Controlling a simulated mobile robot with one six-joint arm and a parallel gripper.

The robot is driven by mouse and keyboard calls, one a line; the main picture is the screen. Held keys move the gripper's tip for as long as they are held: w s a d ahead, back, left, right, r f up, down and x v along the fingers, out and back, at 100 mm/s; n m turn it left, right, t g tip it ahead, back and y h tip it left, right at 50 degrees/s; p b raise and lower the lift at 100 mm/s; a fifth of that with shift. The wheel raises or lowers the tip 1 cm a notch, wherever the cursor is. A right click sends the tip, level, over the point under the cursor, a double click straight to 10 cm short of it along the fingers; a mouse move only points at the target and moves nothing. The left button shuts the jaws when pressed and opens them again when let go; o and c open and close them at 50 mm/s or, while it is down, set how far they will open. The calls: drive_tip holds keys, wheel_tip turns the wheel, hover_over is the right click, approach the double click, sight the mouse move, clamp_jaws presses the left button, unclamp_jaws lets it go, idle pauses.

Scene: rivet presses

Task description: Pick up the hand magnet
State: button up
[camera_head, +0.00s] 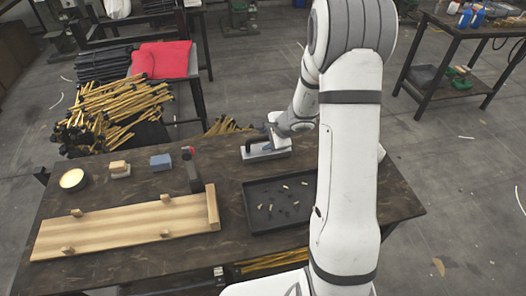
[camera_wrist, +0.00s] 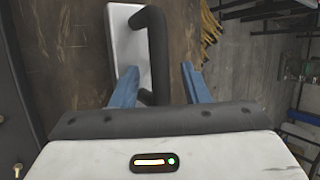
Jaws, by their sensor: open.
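The hand magnet (camera_head: 266,153) is a pale flat block with a black handle, lying at the back of the dark workbench. In the wrist view its white plate (camera_wrist: 126,45) and black bar handle (camera_wrist: 157,45) show. My gripper (camera_wrist: 158,70) is open, with two blue fingers pointing at the magnet. The handle lies between the fingers, nearer the left one. I cannot tell whether a finger touches the magnet. In the head view my wrist partly covers the magnet.
A black tray (camera_head: 249,217) with small parts lies in front of the magnet.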

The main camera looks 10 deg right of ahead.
drive_tip(key=shift+c, duration=0.4)
clamp_jaws()
idle(1.0)
